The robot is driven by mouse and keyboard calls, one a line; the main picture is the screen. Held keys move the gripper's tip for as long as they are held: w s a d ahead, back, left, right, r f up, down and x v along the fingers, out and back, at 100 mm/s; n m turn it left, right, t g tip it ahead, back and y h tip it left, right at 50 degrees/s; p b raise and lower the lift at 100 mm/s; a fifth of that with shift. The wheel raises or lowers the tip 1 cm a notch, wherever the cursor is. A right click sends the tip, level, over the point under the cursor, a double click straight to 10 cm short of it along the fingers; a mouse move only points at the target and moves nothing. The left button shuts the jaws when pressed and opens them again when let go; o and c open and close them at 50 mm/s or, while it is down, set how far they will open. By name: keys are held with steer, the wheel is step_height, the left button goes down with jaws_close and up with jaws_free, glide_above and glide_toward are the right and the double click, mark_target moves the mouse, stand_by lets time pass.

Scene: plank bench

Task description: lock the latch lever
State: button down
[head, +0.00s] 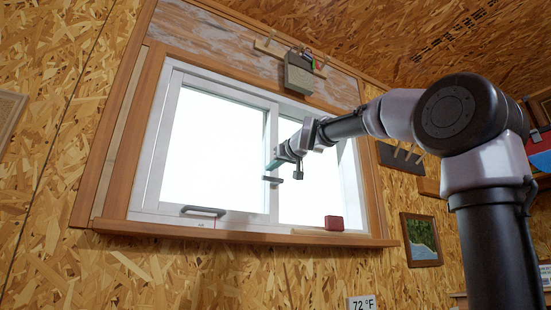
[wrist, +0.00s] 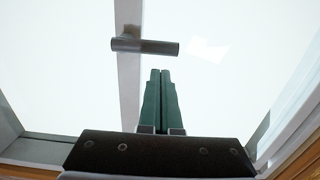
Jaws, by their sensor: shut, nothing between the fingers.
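The latch lever (wrist: 145,46) is a grey bar on the white vertical stile (wrist: 128,85) of the window. In the wrist view it lies nearly level, its free end pointing right. In the head view the lever (head: 272,180) is a small dark bar near mid-height on the middle stile. My gripper (wrist: 160,72) has green fingers pressed together and empty. Its tips show just below the lever in the wrist view, with a small gap in the picture. In the head view my gripper (head: 271,165) is just above the lever; I cannot tell the depth between them.
A dark pull handle (head: 205,211) sits on the left sash's bottom rail, and a red block (head: 334,223) on the wooden sill (head: 250,236). A grey box (head: 298,75) hangs above the window. Bright glass surrounds the stile, with open room in front.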

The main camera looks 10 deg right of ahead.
mark_target(267, 177)
steer(key=shift+w+f, duration=0.1)
steer(key=shift+f, duration=0.4)
steer(key=shift+a+f+n, duration=0.2)
steer(key=shift+f+n, duration=0.25)
steer(key=shift+n, duration=0.45)
steer(key=shift+a+f+n, duration=0.1)
steer(key=shift+f+n, duration=0.5)
steer(key=shift+n, duration=0.6)
steer(key=d+f+n, duration=0.3)
steer(key=f+n, duration=0.2)
steer(key=n, duration=0.8)
steer(key=shift+w+d+f+t+h, duration=0.15)
steer(key=shift+w+f+t+h, duration=0.05)
steer(key=shift+w+t+h, duration=0.25)
steer(key=shift+n, duration=0.3)
